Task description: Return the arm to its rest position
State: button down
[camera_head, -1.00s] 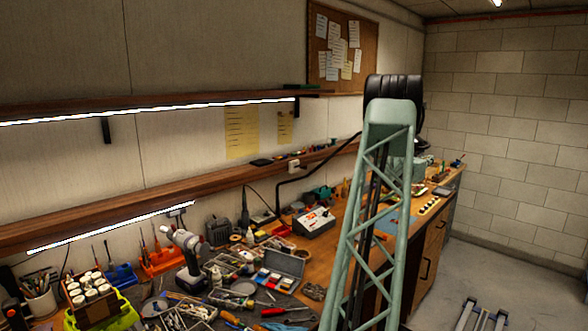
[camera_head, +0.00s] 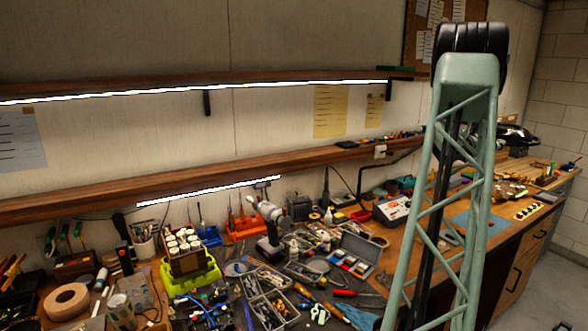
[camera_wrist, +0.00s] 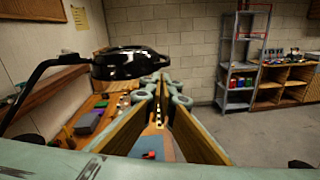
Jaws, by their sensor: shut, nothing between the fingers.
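My arm's pale green lattice link (camera_head: 465,110) stands upright at the right of the head view, topped by a black ribbed joint (camera_head: 470,50). My gripper is not visible there. In the wrist view my gripper (camera_wrist: 160,92) points away from the camera over the bench, its fingers converging at the tips. It is shut and holds nothing. A glossy black lamp head (camera_wrist: 130,63) shows to the left of and above the fingers; it is also in the head view (camera_head: 516,134), behind the arm.
The wooden workbench (camera_head: 545,222) is crowded with tools, including a drill (camera_head: 270,225), a green bin (camera_head: 190,280) and a tape roll (camera_head: 67,301). Lit shelves (camera_head: 300,160) run along the wall. Open floor (camera_wrist: 245,135) and a metal rack (camera_wrist: 243,60) lie at the right.

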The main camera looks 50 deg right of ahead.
jog(key=w+a+r+m+t+y, duration=0.1)
jog(key=w+a+r+m+t, duration=0.1)
jog(key=w+a, duration=1.1)
jog(key=w+a+r+m+t, duration=0.1)
jog(key=w+a+r+m, duration=0.15)
jog(key=w+a, duration=0.95)
jog(key=w+a+m+t+y+b, duration=0.1)
jog(key=w+a+t+y, duration=0.1)
jog(key=w+a, duration=1.1)
jog(key=w+a+m+t+y+b, duration=0.1)
jog(key=w+a+t, duration=0.1)
jog(key=w+a, duration=1.1)
jog(key=s+a+f+m+t+y, duration=0.1)
jog(key=s+a+f+t+y, duration=0.15)
jog(key=a, duration=1.45)
jog(key=s+a+f+m+t+y, duration=0.1)
jog(key=s+a+f+y, duration=0.15)
jog(key=a, duration=1.45)
jog(key=s+a+f+y+b, duration=0.1)
jog(key=s+a+f+y, duration=0.1)
jog(key=s+a, duration=0.4)
jog(key=s+a+f+m+t+y+b, duration=0.1)
jog(key=s+a, duration=0.5)
jog(key=a, duration=0.6)
jog(key=s+a+f+y+b, duration=0.1)
jog(key=s+a+f+y, duration=0.2)
jog(key=s+a, duration=0.4)
jog(key=a+f, duration=0.1)
jog(key=a, duration=0.2)
jog(key=shift+f+m, duration=0.35)
